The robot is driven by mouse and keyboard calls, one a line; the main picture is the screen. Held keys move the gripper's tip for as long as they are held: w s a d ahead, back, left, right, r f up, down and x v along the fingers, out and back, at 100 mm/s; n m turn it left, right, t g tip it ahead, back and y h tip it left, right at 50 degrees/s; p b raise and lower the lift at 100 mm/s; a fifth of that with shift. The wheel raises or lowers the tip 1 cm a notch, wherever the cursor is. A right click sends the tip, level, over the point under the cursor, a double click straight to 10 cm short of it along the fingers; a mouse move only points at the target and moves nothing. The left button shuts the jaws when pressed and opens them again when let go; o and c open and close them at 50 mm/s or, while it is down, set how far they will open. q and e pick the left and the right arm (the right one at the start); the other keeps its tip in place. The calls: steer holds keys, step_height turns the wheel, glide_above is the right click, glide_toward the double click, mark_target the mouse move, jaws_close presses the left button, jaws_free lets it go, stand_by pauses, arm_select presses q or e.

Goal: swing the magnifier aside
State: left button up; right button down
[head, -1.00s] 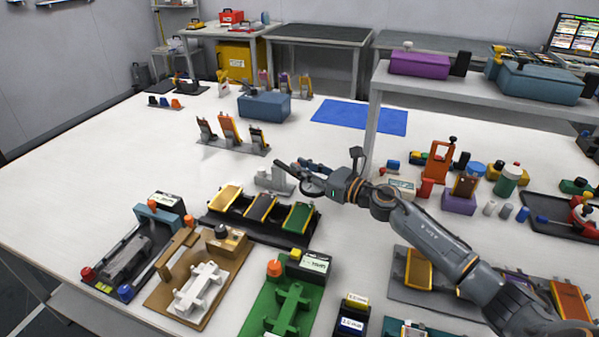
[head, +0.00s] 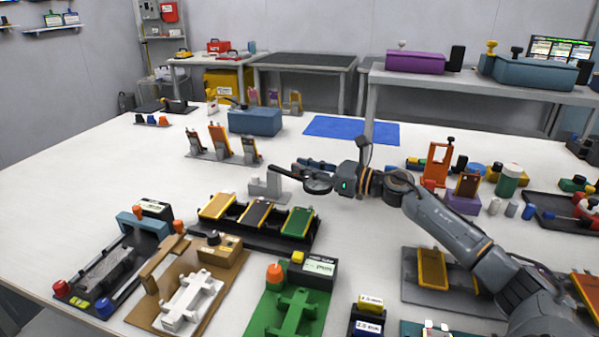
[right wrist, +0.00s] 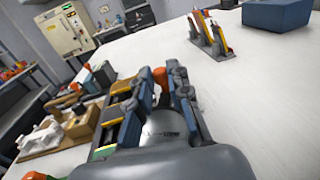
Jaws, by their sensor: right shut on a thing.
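The magnifier (head: 317,185) has a dark round lens ring and a dark arm that reaches left to a pale grey stand (head: 266,186). My right gripper (head: 322,172) is shut on the magnifier at the right side of its ring, above the table. The exact contact is hidden in the head view. In the right wrist view the fingers (right wrist: 162,80) are close together, with an orange piece between or just behind them; I cannot tell which. My left gripper is not in view.
A black rack (head: 247,237) with several coloured trays stands in front of the stand.

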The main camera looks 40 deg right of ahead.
steer(key=shift+s+a+f, duration=0.1)
steer(key=shift+a+f, duration=0.1)
steer(key=shift+f, duration=0.1)
steer(key=c, duration=1.3)
jaws_free()
steer(key=shift+o, duration=0.2)
steer(key=shift+r, duration=0.15)
steer(key=shift+d, duration=0.1)
steer(key=v, duration=0.7)
steer(key=shift+s+r, duration=0.1)
steer(key=shift+s, duration=0.05)
